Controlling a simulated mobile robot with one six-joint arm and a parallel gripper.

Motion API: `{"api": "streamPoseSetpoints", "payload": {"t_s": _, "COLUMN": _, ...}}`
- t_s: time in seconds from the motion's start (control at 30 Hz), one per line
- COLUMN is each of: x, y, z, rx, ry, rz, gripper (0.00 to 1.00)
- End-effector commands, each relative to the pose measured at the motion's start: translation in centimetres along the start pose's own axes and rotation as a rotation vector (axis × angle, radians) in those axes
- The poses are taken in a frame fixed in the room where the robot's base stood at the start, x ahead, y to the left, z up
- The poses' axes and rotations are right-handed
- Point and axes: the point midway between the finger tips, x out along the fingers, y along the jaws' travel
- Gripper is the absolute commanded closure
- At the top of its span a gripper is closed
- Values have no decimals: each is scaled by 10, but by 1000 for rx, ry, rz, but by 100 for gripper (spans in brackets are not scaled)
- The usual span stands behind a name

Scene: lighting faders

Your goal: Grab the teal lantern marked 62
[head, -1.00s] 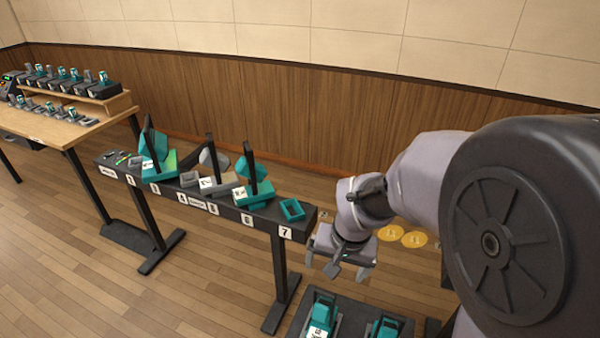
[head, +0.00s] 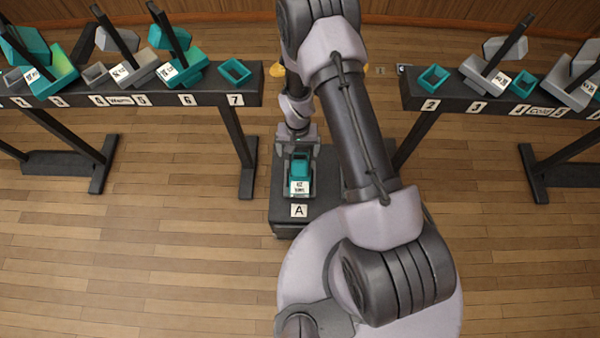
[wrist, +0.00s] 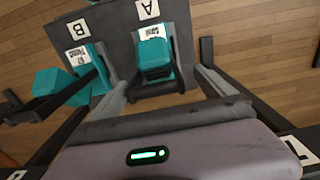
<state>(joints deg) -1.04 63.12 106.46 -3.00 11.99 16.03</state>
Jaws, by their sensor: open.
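A teal lantern (head: 300,168) with a white label, which seems to read 62, stands at the spot marked A on a dark low stand (head: 280,205). It also shows in the wrist view (wrist: 154,58), upside down. A second teal lantern (wrist: 92,92) stands beside it at the spot marked B; my arm hides it in the head view. My gripper (head: 298,138) is open and empty, just behind and above the A lantern. In the wrist view the A lantern lies between the spread fingers; I cannot tell whether they touch it.
A dark rail (head: 190,98) with numbered spots and several teal and grey fixtures stands at left. Another such rail (head: 455,105) stands at right. Open wooden floor (head: 130,250) lies in front. My arm covers the right of the stand.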

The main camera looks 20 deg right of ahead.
Motion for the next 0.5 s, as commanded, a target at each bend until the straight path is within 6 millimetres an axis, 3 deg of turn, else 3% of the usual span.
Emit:
{"api": "streamPoseSetpoints", "payload": {"t_s": 0.23, "x": 47, "y": 8, "z": -1, "rx": 0, "ry": -1, "rz": 2, "gripper": 7}}
{"api": "streamPoseSetpoints", "payload": {"t_s": 0.43, "x": 48, "y": 7, "z": -1, "rx": 0, "ry": 0, "rz": 2, "gripper": 7}}
{"api": "streamPoseSetpoints", "payload": {"t_s": 0.5, "x": 48, "y": 7, "z": -1, "rx": 0, "ry": 0, "rz": 2, "gripper": 17}}
